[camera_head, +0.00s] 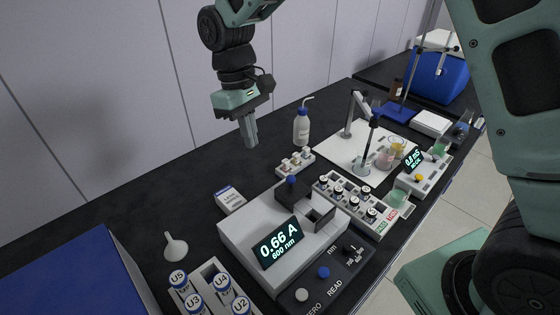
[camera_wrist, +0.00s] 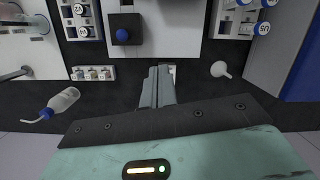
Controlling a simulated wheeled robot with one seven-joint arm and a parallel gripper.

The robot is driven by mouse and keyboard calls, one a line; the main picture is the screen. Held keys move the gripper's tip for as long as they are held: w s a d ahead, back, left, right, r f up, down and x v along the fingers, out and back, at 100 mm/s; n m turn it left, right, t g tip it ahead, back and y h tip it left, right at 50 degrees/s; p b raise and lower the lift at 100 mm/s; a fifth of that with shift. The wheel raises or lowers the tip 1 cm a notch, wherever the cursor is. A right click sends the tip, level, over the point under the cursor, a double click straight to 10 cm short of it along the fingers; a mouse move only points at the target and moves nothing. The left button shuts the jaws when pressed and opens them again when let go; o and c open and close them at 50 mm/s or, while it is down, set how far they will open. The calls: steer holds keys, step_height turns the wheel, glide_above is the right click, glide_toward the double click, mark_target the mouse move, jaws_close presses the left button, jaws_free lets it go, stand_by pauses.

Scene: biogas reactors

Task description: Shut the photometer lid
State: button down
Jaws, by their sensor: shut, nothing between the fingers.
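The photometer (camera_head: 245,222) is a white box on the dark bench, its display reading 0.66 A, 600 nm. Its dark lid (camera_head: 291,194) with a blue knob is at the back of the top. A dark-edged opening (camera_head: 319,216) shows uncovered in front of the lid. In the wrist view the lid (camera_wrist: 125,21) is at the upper left, its blue knob facing the camera. My gripper (camera_head: 252,143) points down, fingers together and empty, above the bench behind the photometer, apart from the lid. The fingertips also show in the wrist view (camera_wrist: 160,72).
A vial rack (camera_head: 345,200) stands right of the photometer, and a small rack (camera_head: 295,163) and wash bottle (camera_head: 301,128) behind it. A small white box (camera_head: 229,200), a funnel (camera_head: 174,246) and a blue bin (camera_head: 75,275) are to the left. Bare bench lies below my gripper.

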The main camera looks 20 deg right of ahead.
steer(key=w+d+f+h, duration=0.1)
steer(key=w+d+f, duration=0.15)
steer(key=w, duration=0.45)
steer(key=p, duration=0.7)
glide_above(286, 184)
steer(key=w+a, duration=0.1)
steer(key=w, duration=0.1)
steer(key=shift+g, duration=0.3)
steer(key=shift+s+f, duration=0.15)
steer(key=shift+f, duration=2.45)
steer(key=shift+s+f, duration=0.1)
steer(key=shift+f, duration=2.45)
